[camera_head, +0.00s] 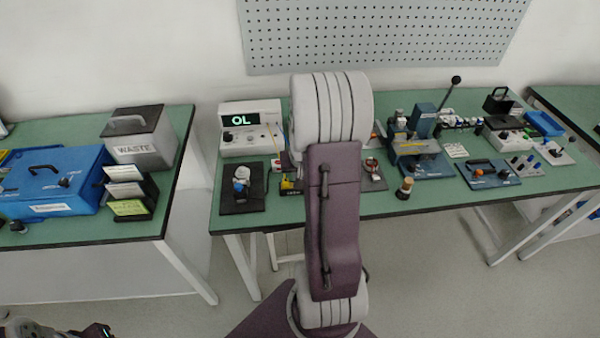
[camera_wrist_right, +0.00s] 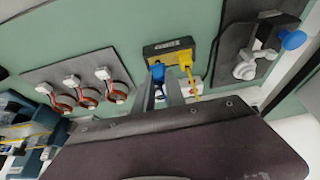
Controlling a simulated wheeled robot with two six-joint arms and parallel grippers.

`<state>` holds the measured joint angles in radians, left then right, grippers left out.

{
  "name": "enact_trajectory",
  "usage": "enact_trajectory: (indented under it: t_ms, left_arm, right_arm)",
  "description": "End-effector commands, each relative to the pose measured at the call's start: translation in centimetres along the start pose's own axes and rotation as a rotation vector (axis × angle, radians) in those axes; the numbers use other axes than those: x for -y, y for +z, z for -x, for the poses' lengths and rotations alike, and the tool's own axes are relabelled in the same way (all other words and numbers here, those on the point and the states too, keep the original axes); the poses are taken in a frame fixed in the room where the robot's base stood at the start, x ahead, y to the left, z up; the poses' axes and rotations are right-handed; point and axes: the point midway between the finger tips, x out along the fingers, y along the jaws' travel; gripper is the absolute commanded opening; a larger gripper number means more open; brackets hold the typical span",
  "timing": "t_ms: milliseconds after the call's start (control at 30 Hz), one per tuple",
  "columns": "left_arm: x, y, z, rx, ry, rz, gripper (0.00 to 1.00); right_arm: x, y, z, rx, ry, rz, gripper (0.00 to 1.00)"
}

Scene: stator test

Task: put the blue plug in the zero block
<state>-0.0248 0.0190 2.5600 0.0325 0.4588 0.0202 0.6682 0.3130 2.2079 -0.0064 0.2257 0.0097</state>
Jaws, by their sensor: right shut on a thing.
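The blue plug (camera_wrist_right: 156,71) is at the block's near side, left of a yellow plug (camera_wrist_right: 186,60) that is at the same block. My right gripper (camera_wrist_right: 164,84) is shut on the blue plug. I cannot tell whether the plug's tip is inside the block. My right arm hides the gripper in the head view. Part of my left arm's end (camera_head: 95,331) shows at the bottom left; its jaws are unclear.
A dark plate with a white and blue part (camera_head: 242,190) lies left of the block. A blue press (camera_head: 420,150) stands to the right.

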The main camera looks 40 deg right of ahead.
Motion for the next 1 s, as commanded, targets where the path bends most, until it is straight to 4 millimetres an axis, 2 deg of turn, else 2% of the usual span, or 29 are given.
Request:
enact_trajectory:
  t_ms: [1000]
  left_arm:
    - [0.0, 0.1, -0.7, 0.000, 0.000, 0.000, 0.49]
  right_arm:
    - [0.0, 0.5, -1.1, 0.000, 0.000, 0.000, 0.00]
